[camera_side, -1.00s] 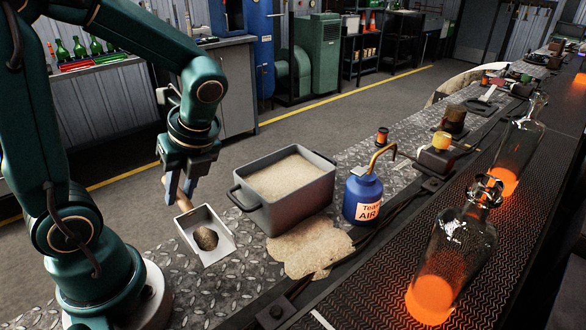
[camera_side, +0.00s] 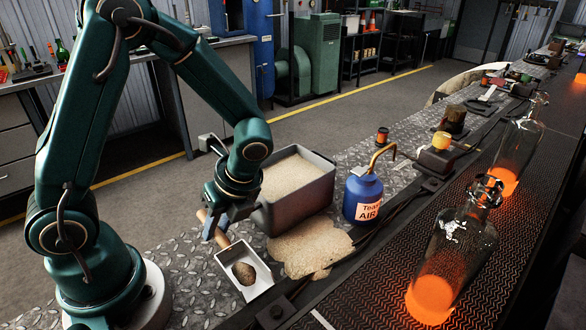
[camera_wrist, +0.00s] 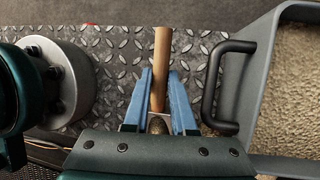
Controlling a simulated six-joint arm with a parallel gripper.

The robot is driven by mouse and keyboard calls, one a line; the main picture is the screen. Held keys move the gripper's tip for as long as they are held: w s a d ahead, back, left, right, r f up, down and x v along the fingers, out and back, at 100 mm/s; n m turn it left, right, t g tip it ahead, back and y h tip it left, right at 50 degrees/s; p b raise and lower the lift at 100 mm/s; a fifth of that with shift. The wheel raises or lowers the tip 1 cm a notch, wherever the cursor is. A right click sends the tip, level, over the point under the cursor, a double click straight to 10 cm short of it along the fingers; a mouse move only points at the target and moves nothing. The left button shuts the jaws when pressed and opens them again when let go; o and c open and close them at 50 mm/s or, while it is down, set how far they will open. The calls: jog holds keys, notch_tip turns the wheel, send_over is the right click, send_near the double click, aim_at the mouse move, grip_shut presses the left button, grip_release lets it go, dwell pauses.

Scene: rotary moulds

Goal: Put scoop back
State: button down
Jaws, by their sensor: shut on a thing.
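The scoop is a pale open pan (camera_side: 238,256) with a wooden handle, and a brown lump (camera_side: 244,273) lies in the pan. My gripper (camera_side: 220,228) is shut on the handle, just behind the pan. In the wrist view the handle (camera_wrist: 161,60) runs up between the blue fingers (camera_wrist: 159,80), and the lump shows at the near end, with most of the pan hidden by my gripper's body. The scoop is just left of the sand patch and in front of the grey sand bin (camera_side: 320,195). I cannot tell whether it touches the bench.
Spilled sand (camera_side: 310,245) lies on the tread-plate bench (camera_side: 175,250). A blue air can (camera_side: 362,198) stands right of the bin. Glowing bottles (camera_side: 450,255) stand on the conveyor at the right. The bin's black handle (camera_wrist: 213,90) is close to my gripper's right.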

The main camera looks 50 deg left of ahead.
jog(key=c, duration=0.7)
grip_release()
jog(key=shift+f, duration=0.15)
jog(key=shift+c, duration=0.2)
